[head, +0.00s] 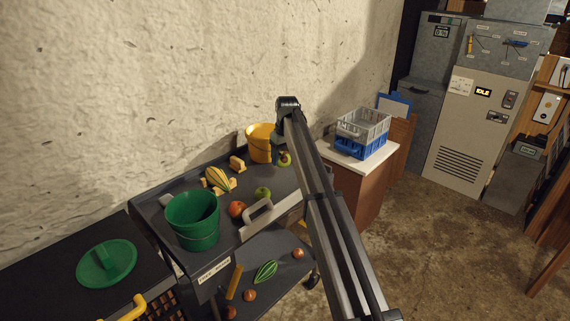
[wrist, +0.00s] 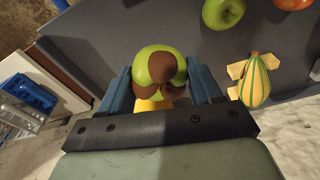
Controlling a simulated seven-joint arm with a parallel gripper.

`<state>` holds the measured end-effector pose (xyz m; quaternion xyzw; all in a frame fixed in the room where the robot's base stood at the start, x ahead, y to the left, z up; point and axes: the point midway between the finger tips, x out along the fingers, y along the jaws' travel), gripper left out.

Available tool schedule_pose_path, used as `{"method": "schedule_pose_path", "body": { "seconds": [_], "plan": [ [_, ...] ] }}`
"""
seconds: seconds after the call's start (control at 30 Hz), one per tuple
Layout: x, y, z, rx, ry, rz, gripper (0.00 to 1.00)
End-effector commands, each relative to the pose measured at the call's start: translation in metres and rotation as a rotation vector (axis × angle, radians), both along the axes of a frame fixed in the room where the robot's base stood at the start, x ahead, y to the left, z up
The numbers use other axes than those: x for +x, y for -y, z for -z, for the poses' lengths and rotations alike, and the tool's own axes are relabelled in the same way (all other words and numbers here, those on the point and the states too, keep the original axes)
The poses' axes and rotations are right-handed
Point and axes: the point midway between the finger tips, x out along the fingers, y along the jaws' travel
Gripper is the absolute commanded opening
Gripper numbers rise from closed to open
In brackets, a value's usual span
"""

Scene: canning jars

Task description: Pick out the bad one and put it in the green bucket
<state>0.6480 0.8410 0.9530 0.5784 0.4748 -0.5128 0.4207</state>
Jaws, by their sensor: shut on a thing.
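A green apple with large brown patches (wrist: 150,62) sits between the blue fingers of my gripper (wrist: 160,88) in the wrist view. The fingers are shut on its two sides. In the head view my gripper (head: 281,150) is at the right end of the cart top, beside the yellow bucket, with the spotted apple (head: 285,160) just below it. I cannot tell if the apple touches the cart. The green bucket (head: 194,236) stands open at the cart's left end, away from my gripper. A clean green apple (head: 263,193) and a red apple (head: 237,209) lie between.
The yellow bucket (head: 261,145) stands near the wall. A striped gourd (head: 217,179) rests on wooden blocks on the cart (head: 160,226). Crates (head: 362,127) stand right; a green lid (head: 106,263) lies left.

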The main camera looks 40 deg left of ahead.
Motion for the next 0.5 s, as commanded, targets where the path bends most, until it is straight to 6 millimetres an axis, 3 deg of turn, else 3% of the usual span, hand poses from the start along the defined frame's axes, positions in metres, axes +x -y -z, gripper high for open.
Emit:
{"method": "schedule_pose_path", "body": {
  "seconds": [0.5],
  "plan": [
    [-0.074,-0.002,-0.038,0.002,0.001,-0.001,0.52]
  ]
}}
